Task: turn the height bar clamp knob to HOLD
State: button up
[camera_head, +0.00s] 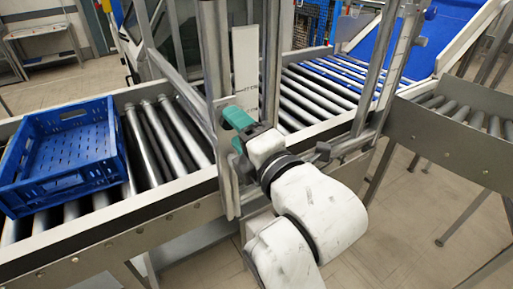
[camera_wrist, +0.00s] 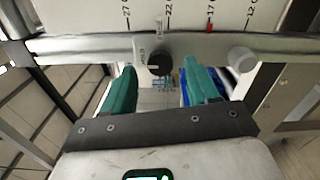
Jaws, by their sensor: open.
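In the wrist view a small dark round knob (camera_wrist: 158,65) sits on a light plate on the height bar (camera_wrist: 90,45). Small lettering shows left of the knob and above it, too small to read surely; I cannot tell which mark the knob points to. My gripper (camera_wrist: 160,80) has two teal fingers spread apart, one at each side below the knob, with nothing between them. It looks apart from the knob. In the head view my gripper (camera_head: 237,120) is at the upright frame over the conveyor, and the knob is hidden there.
A white scale board (camera_wrist: 190,15) with numbers and a red mark is behind the bar. A pale round knob (camera_wrist: 242,60) sits to the right. A blue crate (camera_head: 68,150) rests on the rollers at left. Metal posts (camera_head: 208,60) stand close to my gripper.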

jog(key=b+v, duration=0.1)
jog(key=v, duration=0.8)
